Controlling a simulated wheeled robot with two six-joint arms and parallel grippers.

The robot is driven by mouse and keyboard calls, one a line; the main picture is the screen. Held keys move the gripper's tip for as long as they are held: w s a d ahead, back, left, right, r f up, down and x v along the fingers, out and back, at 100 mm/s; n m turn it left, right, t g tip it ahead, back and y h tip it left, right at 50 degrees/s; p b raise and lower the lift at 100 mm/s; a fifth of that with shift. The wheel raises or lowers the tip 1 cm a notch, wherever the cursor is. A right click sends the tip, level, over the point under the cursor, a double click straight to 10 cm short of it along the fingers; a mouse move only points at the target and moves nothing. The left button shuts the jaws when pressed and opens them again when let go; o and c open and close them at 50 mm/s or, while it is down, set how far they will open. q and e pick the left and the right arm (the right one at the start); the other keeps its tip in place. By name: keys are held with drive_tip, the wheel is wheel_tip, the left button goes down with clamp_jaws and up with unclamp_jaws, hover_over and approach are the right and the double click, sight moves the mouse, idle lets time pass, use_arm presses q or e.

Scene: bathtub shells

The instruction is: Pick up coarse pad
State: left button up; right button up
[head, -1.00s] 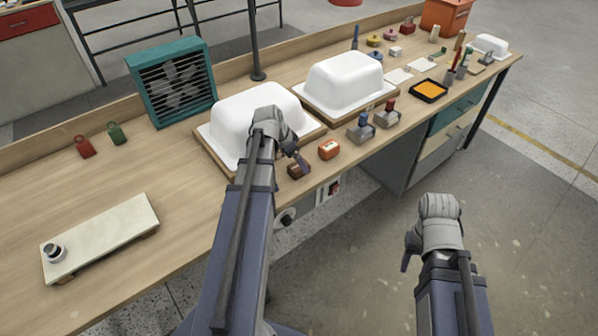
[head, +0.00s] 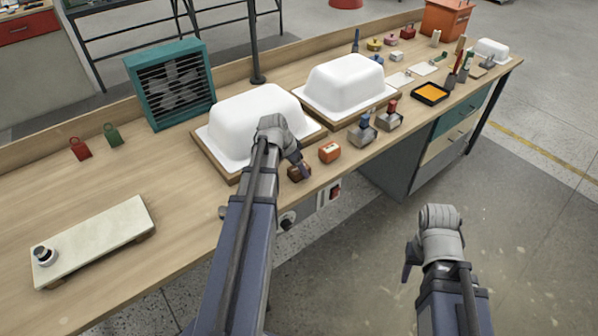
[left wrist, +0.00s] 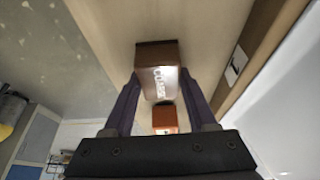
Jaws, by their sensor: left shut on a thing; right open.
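The coarse pad is a dark brown block (head: 297,174) near the front edge of the bench, in front of the first white tub shell. In the left wrist view the pad (left wrist: 157,56) shows pale lettering on its face. My left gripper (head: 302,169) is around it, with one finger on each side in the left wrist view (left wrist: 160,88), and is shut on it. The pad appears at bench height; I cannot tell if it touches the bench. My right gripper (head: 407,270) is open and empty over the floor, right of the bench.
An orange block (head: 330,152) sits just right of the pad. White tub shells (head: 250,120) (head: 345,82) stand on wooden boards behind. Grey tools (head: 362,130) stand further right. A teal fan (head: 172,82) is at the back left.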

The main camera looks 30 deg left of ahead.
use_arm(q)
drive_tip(key=c, duration=0.6)
drive_tip(key=shift+r, duration=0.1)
drive_tip(key=shift+c, duration=0.2)
wheel_tip(320, 180, up, 10)
drive_tip(key=p, duration=1)
drive_tip(key=o, duration=0.8)
drive_tip(key=shift+c, duration=0.2)
drive_tip(key=c, duration=0.6)
